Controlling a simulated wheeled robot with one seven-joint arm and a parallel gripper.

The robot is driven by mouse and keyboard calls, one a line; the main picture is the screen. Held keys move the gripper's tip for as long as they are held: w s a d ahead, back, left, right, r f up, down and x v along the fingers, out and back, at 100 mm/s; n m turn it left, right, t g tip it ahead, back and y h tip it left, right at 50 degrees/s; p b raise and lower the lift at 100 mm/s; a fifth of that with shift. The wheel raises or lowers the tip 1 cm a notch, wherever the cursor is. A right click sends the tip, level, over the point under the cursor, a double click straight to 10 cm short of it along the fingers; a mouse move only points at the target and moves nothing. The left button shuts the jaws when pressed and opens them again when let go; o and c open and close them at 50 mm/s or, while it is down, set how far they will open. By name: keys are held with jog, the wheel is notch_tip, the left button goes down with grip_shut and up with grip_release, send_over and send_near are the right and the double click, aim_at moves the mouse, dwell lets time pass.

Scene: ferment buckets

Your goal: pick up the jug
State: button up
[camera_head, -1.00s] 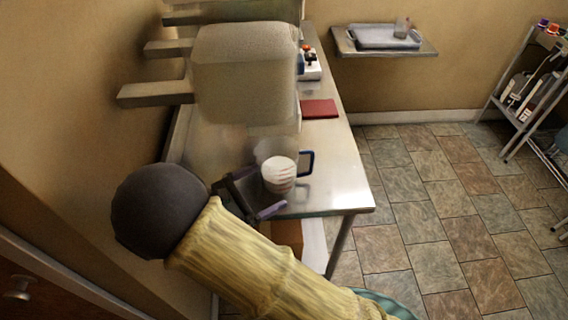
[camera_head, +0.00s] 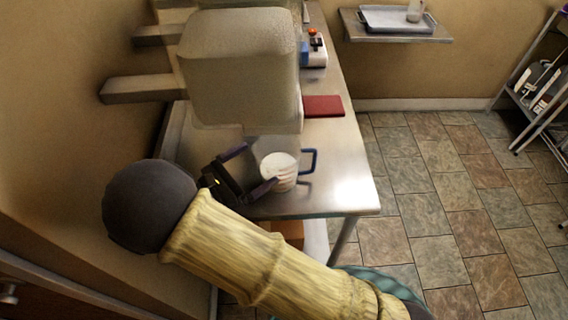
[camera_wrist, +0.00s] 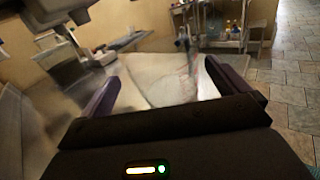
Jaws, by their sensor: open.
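The jug (camera_head: 277,172) is a pale, whitish vessel with a dark blue handle on its right side. It stands near the front end of the steel bench in the head view. My gripper (camera_head: 260,166) is open at the jug's left side, with one finger towards its far side and one towards its near side. The jug appears to reach partly between the fingertips; I cannot tell whether they touch it. In the wrist view a pale, see-through shape, likely the jug (camera_wrist: 170,80), fills the space between the spread purple fingers.
The steel bench (camera_head: 343,172) has a dark red flat item (camera_head: 323,106) and a small white-and-blue device (camera_head: 314,52) farther back. A large pale block (camera_head: 238,75) hangs over the bench's left side. A wall shelf holds a tray (camera_head: 395,20).

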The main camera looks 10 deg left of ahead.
send_near(293, 159)
jog(key=v, duration=0.2)
jog(key=shift+s+a+f+p, duration=0.1)
jog(key=shift+s+a+p, duration=0.05)
jog(key=shift+a+p, duration=0.15)
jog(key=shift+w+d, duration=0.25)
jog(key=shift+d, duration=0.1)
jog(key=shift+p+x, duration=0.95)
jog(key=shift+x, duration=2.25)
jog(key=c, duration=1.1)
